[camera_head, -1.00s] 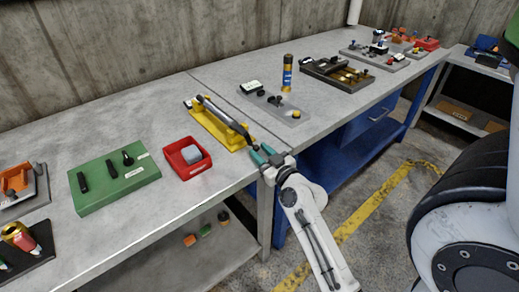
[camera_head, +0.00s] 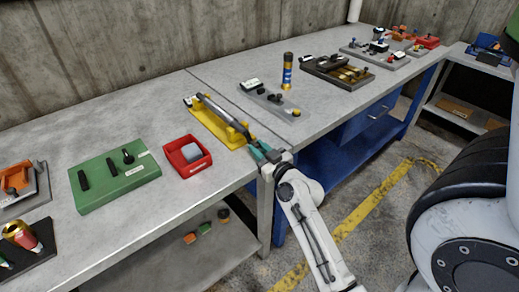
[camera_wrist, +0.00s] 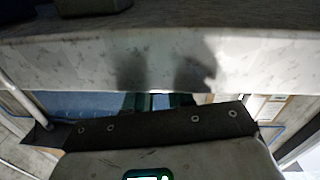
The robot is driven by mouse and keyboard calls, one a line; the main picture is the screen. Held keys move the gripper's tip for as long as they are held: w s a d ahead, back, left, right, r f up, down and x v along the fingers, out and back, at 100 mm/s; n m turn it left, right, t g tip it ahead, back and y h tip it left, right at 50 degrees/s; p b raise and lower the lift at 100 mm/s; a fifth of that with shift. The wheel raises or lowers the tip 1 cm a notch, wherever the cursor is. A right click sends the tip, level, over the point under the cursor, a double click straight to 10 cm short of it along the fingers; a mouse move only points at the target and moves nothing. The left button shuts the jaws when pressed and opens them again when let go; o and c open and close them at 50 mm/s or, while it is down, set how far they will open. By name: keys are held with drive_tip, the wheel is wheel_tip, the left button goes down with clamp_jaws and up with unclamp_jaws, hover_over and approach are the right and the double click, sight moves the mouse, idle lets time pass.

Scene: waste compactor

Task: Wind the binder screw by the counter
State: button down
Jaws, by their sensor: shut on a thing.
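The yellow fixture (camera_head: 215,131), apparently the binder, lies on the bench with a grey-black bar (camera_head: 216,112) along it. A small white-faced block (camera_head: 188,101) sits at its far end; I cannot read any counter figures. My gripper (camera_head: 257,151) is at the bench's front edge, its green jaws shut at the near end of the binder screw. The exact grip is too small to make out. In the wrist view the dark fingers (camera_wrist: 159,101) show partly behind a dark flap, and what they hold is hidden.
A red bin (camera_head: 187,157) with a grey block stands left of the binder, beside a green board (camera_head: 114,178). A grey plate (camera_head: 273,103) and blue-gold can (camera_head: 287,72) stand to the right. The bench's front edge (camera_wrist: 150,65) crosses the wrist view.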

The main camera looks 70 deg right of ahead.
drive_tip(key=shift+w+a+m, duration=0.1)
drive_tip(key=shift+a+m, duration=0.1)
drive_tip(key=shift+m, duration=0.5)
drive_tip(key=c, duration=1.3)
unclamp_jaws()
drive_tip(key=shift+o, duration=0.2)
drive_tip(key=shift+f, duration=0.1)
drive_tip(key=b+v, duration=0.1)
drive_tip(key=v, duration=0.9)
drive_tip(key=shift+s+a+b, duration=0.2)
drive_tip(key=shift+s+b, duration=0.15)
drive_tip(key=shift+b, duration=0.05)
drive_tip(key=shift+o, duration=0.4)
